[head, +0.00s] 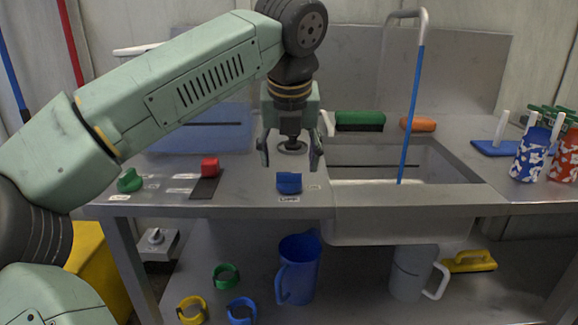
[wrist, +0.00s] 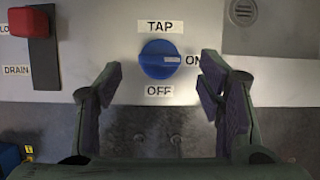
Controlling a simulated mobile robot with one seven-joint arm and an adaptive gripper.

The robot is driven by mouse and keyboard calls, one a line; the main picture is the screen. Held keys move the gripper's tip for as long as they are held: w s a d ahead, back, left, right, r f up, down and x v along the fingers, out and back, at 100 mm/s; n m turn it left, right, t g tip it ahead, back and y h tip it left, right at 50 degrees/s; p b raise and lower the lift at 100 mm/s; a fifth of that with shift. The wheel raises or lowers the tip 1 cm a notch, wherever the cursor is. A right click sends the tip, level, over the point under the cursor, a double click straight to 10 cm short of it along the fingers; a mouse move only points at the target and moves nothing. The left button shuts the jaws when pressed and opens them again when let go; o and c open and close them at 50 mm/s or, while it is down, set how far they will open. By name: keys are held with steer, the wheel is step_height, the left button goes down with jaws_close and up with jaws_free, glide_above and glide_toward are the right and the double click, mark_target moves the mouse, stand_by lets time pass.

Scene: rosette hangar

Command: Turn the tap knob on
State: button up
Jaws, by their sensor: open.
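The blue tap knob (wrist: 155,66) sits under the TAP label on the metal counter in the wrist view. Its pale pointer mark faces right, toward the ON label; the OFF label is below it. In the head view the knob (head: 289,184) is at the counter's front edge, left of the sink. My gripper (head: 291,163) is open and empty above the counter, close to the knob. In the wrist view its fingers (wrist: 160,80) are spread on either side of the knob, with gaps and no visible contact.
A red switch (head: 210,166) and a green knob (head: 130,181) are left on the counter. Jugs and rings stand on the lower shelf.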

steer(key=v, duration=0.8)
steer(key=shift+s+r, duration=0.1)
steer(key=shift+r, duration=0.05)
